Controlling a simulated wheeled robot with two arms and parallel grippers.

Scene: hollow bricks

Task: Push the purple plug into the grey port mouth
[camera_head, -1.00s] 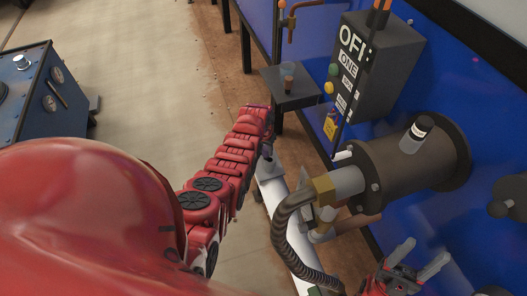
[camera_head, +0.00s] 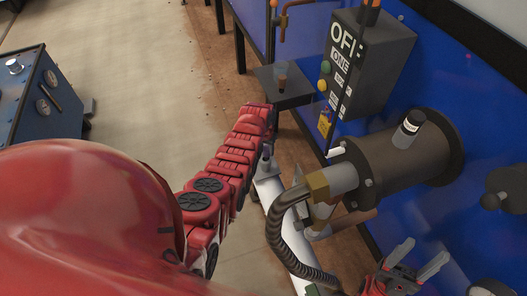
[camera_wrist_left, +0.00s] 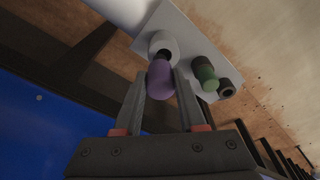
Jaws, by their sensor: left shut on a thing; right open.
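In the left wrist view, the purple plug (camera_wrist_left: 160,80) is between the two fingers of my left gripper (camera_wrist_left: 160,90), which is shut on it. The plug's far end meets a dark section at the grey port mouth (camera_wrist_left: 162,42), a round collar on a pale plate (camera_wrist_left: 185,28). They line up closely, but I cannot tell how deep the plug sits. In the head view, my red left arm hides the plug and the left gripper's fingers. My right gripper (camera_head: 415,262) is open and empty at the lower right.
A green plug (camera_wrist_left: 205,72) and a dark ring (camera_wrist_left: 226,89) sit on the same plate, close to the right finger. In the head view, a brown cylinder (camera_head: 400,160) with a ribbed hose (camera_head: 277,235) and a dark control box (camera_head: 368,62) stand along the blue wall.

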